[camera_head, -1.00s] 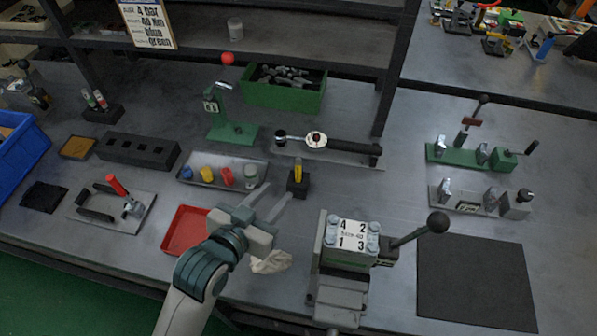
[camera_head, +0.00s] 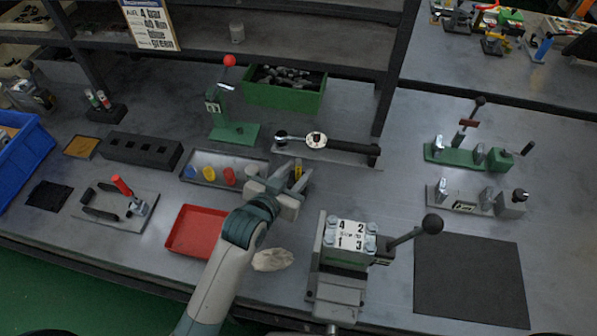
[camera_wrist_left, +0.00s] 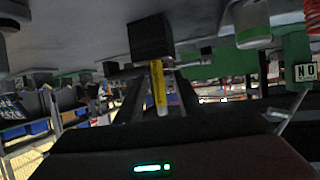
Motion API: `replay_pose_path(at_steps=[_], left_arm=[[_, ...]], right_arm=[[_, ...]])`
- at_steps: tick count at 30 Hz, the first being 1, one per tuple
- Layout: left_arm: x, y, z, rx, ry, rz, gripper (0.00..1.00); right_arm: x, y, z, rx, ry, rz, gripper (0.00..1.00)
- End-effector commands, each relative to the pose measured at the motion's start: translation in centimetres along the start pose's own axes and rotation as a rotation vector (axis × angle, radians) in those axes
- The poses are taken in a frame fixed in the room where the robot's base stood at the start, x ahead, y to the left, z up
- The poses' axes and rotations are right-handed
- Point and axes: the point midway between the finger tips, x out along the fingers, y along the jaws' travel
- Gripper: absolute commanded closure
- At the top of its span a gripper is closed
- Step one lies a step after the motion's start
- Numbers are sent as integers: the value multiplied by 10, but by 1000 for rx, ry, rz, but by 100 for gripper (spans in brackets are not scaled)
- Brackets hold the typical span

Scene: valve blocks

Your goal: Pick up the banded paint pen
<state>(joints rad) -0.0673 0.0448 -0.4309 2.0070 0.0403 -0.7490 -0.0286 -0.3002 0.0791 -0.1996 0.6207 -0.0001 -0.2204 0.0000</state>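The paint pen (camera_head: 298,167) is yellow and stands upright in a small black block, now mostly hidden behind my left gripper in the head view. In the upside-down left wrist view the yellow pen (camera_wrist_left: 158,88) shows with dark marks, pointing out of the black block (camera_wrist_left: 150,37). My left gripper (camera_head: 292,177) is open, its fingers reaching toward the pen. In the wrist view the pen appears between the two dark fingers, with no clear contact. My right gripper is not in view.
A grey tray (camera_head: 213,181) with coloured caps lies left of the gripper, and a red tray (camera_head: 197,231) is nearer. A torque wrench (camera_head: 340,145) lies behind. A clamp fixture (camera_head: 345,262) with a black-knobbed lever stands to the right. A pale cloth (camera_head: 272,260) lies beside my arm.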

Motion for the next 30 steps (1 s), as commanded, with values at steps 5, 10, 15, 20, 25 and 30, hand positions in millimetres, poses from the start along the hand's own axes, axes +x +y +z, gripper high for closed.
replay_pose_path(at_steps=[5,10,15,20,25,30], left_arm=[[0,0,0,0,0,0,66],[4,0,-1,0,0,0,66],[17,1,-1,0,-1,0,66],[35,2,0,0,-1,0,66],[49,2,2,0,-1,0,66],[52,2,2,0,0,0,66]], right_arm=[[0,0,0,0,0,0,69],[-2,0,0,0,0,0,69],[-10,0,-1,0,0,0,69],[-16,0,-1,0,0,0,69],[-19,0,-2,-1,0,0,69],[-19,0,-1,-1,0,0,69]])
